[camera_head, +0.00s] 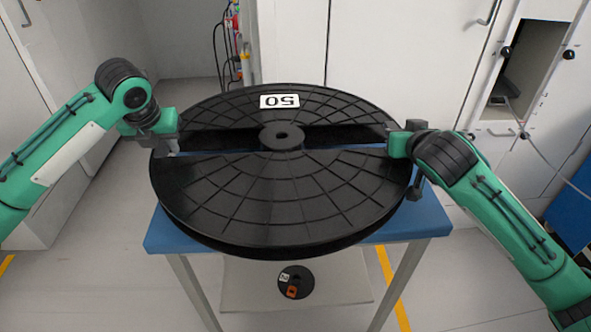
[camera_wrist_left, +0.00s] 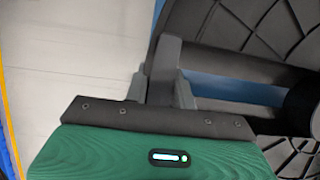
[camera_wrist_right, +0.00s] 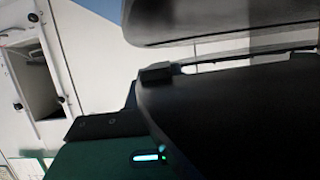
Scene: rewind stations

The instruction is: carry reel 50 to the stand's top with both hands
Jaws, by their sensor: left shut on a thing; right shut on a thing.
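Reel 50 (camera_head: 285,205) is a large black ribbed disc with a raised hub and a white label reading 50, upside down to me. It lies about level over the blue top of the stand (camera_head: 420,222). I cannot tell whether it touches the top or hangs just above it. My left gripper (camera_head: 168,148) is shut on the reel's left rim; its fingers also show in the left wrist view (camera_wrist_left: 170,80). My right gripper (camera_head: 402,142) is shut on the right rim. In the right wrist view the dark reel (camera_wrist_right: 240,110) hides much of the fingers.
A small black disc (camera_head: 308,283) with an orange part and white tag lies on the stand's lower shelf (camera_head: 350,290). White cabinets (camera_head: 400,60) stand close behind; cables (camera_head: 225,50) hang at back left. Yellow lines mark the floor, which is clear around the stand's front.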

